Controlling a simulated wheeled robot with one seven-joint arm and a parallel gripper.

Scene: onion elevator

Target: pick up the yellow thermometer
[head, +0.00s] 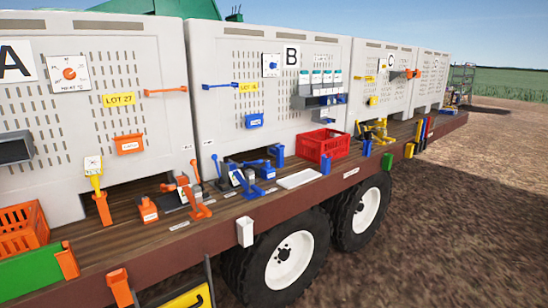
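No yellow thermometer can be made out with certainty in the head view. A yellow device with a white face (94,168) stands upright at the left on the trailer deck, in front of the crate marked A; I cannot tell whether it is a thermometer. Small yellow items (378,130) stand clustered on the deck before the crate marked C, too small to tell apart. My gripper is not in view.
Large pale slotted crates (240,50) line the wooden trailer deck (130,235). A red basket (322,146), a white tray (299,178), an orange basket (22,228) and several orange and blue tools crowd the deck. Wheels (290,260) stand below its edge. Bare ground (450,220) lies open at right.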

